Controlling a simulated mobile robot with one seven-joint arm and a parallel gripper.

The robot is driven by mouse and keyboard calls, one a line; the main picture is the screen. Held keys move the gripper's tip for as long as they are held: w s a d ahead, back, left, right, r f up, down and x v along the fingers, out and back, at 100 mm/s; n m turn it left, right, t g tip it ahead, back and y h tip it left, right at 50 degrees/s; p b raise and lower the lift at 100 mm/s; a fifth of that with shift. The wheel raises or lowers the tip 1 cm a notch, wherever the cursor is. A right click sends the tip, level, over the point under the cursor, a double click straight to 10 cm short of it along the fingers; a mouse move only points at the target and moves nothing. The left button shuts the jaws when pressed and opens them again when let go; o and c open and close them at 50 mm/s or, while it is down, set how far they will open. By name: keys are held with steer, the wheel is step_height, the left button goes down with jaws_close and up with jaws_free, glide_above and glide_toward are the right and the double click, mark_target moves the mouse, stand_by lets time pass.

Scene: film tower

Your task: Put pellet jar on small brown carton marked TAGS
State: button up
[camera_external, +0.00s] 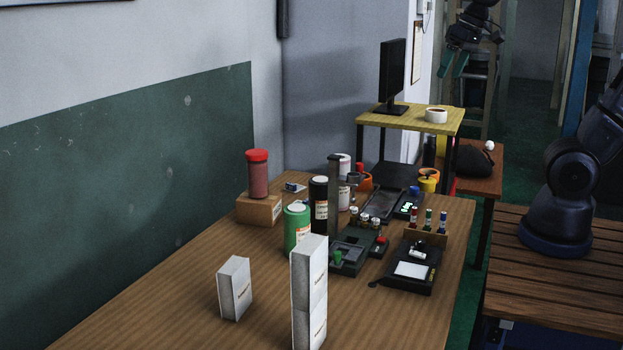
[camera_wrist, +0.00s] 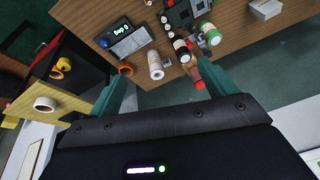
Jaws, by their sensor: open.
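The pellet jar (camera_external: 258,175), red with a red lid, stands upright on a small brown carton (camera_external: 256,210) at the table's left edge. The carton has a pale label too small to read. My gripper (camera_external: 454,66) is open and empty, high at the back right, well apart from the jar. In the wrist view my teal fingers (camera_wrist: 165,82) are spread wide. A red jar (camera_wrist: 199,76) shows by the right fingertip in that picture, partly covered by it. I cannot make out the carton clearly there.
A green canister (camera_external: 297,229), a black canister (camera_external: 319,205) and a dark post (camera_external: 334,195) stand right of the carton. White boxes (camera_external: 309,295) stand in front. Dark devices (camera_external: 410,268) lie at right. The table's left front is clear.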

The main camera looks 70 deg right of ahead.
steer(key=s+f+n, duration=0.3)
steer(key=s+f, duration=0.1)
steer(key=s, duration=0.5)
steer(key=shift+d+f+t, duration=0.15)
steer(key=shift+f+t, duration=0.15)
stand_by(0.7)
